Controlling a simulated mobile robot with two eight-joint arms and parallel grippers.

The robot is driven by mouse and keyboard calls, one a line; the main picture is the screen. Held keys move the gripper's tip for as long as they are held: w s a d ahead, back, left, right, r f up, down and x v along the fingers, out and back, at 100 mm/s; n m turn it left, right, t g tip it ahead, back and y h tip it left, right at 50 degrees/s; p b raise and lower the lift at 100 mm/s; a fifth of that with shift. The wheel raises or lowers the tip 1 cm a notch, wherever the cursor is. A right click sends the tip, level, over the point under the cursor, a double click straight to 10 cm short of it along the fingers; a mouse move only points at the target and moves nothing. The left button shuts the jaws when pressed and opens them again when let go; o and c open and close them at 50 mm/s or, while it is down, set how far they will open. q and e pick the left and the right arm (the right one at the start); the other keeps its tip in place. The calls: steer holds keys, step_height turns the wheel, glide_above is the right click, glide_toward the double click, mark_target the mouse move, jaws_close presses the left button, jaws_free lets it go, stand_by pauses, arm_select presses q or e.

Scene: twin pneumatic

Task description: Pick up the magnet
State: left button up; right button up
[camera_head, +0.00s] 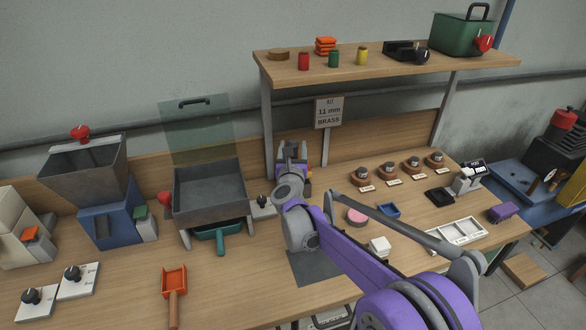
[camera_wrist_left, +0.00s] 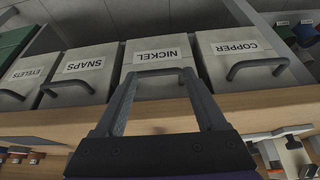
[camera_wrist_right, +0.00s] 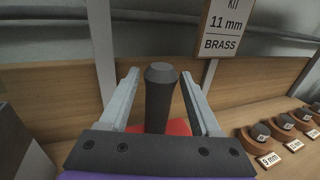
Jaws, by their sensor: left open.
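In the right wrist view, a dark grey upright handle (camera_wrist_right: 160,98) rises from a red base (camera_wrist_right: 178,127). It may be the magnet, but its lower part is mostly hidden by my gripper. My right gripper (camera_wrist_right: 160,72) is open, with one finger on each side of the handle and small gaps visible. In the head view my right gripper (camera_head: 292,150) is over the back of the bench, and the arm hides much of what is under it.
The KIT 11 mm BRASS sign (camera_head: 329,112) stands just behind and right of my right gripper. A shelf (camera_head: 390,66) overhangs the back. A grey tray (camera_head: 210,190) on legs stands to the left. Brown round holders (camera_head: 390,172) stand to the right.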

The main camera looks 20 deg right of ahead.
jaws_close()
stand_by(1.2)
